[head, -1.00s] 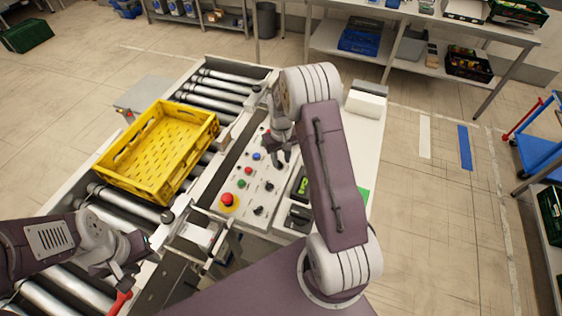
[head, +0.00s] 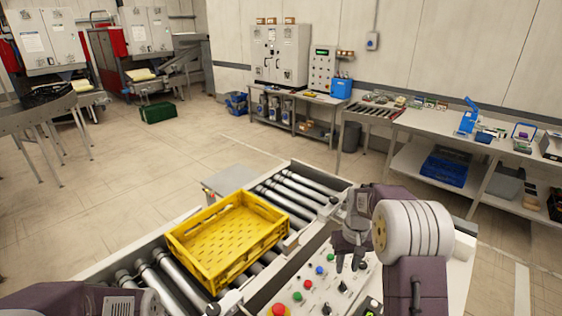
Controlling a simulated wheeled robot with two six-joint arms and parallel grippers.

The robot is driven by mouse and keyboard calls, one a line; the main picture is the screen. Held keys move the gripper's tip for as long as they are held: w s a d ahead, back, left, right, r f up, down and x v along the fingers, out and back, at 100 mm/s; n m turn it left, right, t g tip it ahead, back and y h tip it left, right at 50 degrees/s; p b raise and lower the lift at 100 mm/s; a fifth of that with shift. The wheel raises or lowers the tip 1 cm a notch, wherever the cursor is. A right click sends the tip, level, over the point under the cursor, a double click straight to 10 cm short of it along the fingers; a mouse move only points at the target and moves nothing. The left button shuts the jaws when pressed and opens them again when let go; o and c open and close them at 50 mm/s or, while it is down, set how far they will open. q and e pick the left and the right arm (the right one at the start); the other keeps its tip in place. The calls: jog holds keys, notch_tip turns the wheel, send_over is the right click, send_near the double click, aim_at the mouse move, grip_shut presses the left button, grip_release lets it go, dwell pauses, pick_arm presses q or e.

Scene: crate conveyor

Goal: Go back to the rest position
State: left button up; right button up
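My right gripper (head: 348,264) points down over the control panel (head: 318,286), in front of its row of knobs and buttons. Its two fingers look apart, with nothing between them. My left arm shows only in part at the bottom left edge, and its gripper is out of the picture. A yellow crate (head: 262,262) sits on the roller conveyor (head: 165,272), left of the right gripper and apart from it. The crate looks empty.
The red button (head: 279,310) is at the panel's near end. A side table (head: 415,165) with trays stands at the back right, with a blue crate (head: 447,168) on its shelf. A green crate (head: 157,113) lies on the open floor at the back left.

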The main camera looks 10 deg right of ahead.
jog(key=s+a+r+n+b, duration=0.1)
jog(key=s+a+n+b, duration=0.1)
jog(key=s+a, duration=0.55)
jog(key=shift+m+t, duration=0.3)
jog(key=shift+m, duration=0.4)
jog(key=s+a+f, duration=0.1)
jog(key=s, duration=0.2)
jog(key=s+f, duration=0.2)
jog(key=s, duration=0.2)
jog(key=s+a+f, duration=0.1)
jog(key=s, duration=0.3)
jog(key=shift+s+a+f+b, duration=0.25)
jog(key=shift+a+f+b, duration=0.05)
jog(key=shift+w+d, duration=0.1)
jog(key=shift+w, duration=0.6)
jog(key=shift+s, duration=0.15)
